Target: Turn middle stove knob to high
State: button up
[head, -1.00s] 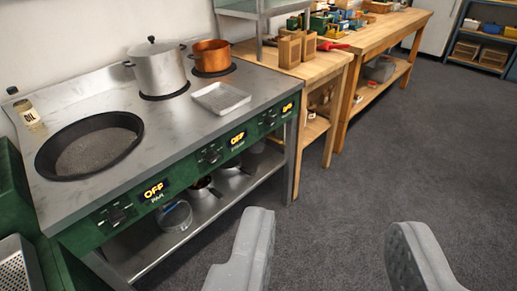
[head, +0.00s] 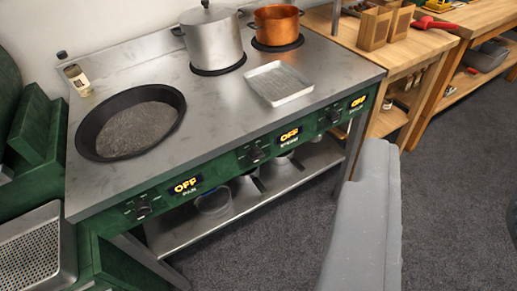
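The middle stove knob (head: 256,155) is a black knob on the green front panel, left of a lit display (head: 290,136) that reads OFF above the word STEAM. The left knob (head: 142,208) sits by an OFF display marked PAN. The right knob (head: 333,117) sits by a third display that also reads OFF. My gripper (head: 446,180) is open and empty, with one grey finger at lower right and the other only a sliver at the right edge. Its fingers are right of the middle knob in the picture and do not touch it.
The steel stove top (head: 215,115) holds a wide black pan (head: 130,123), a silver pot (head: 212,45), a copper pot (head: 276,26) and a metal tray (head: 279,83). Bowls sit on the lower shelf (head: 240,212). Wooden benches stand right. Grey floor (head: 250,255) in front is clear.

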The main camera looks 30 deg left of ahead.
jog(key=shift+w+a, duration=0.1)
jog(key=shift+a, duration=0.15)
jog(key=o, duration=0.5)
jog(key=w+d+f+n+t+p, duration=0.15)
jog(key=w+n+p, duration=0.55)
jog(key=w, duration=1.5)
jog(key=w+a+f+n+t+y+p, duration=0.1)
jog(key=w+a+f+n+y+p, duration=0.25)
jog(key=w+f+n, duration=0.9)
jog(key=n+g+y+p, duration=0.95)
jog(key=n+y, duration=0.25)
jog(key=n, duration=0.5)
send_near(257, 155)
jog(key=shift+t, duration=0.3)
jog(key=x, duration=0.3)
jog(key=b+x, duration=0.1)
jog(key=x, duration=0.1)
jog(key=f+x, duration=0.1)
jog(key=x, duration=0.2)
jog(key=shift+w+a+f, duration=0.15)
jog(key=shift+w+a, duration=0.05)
jog(key=shift+a, duration=0.05)
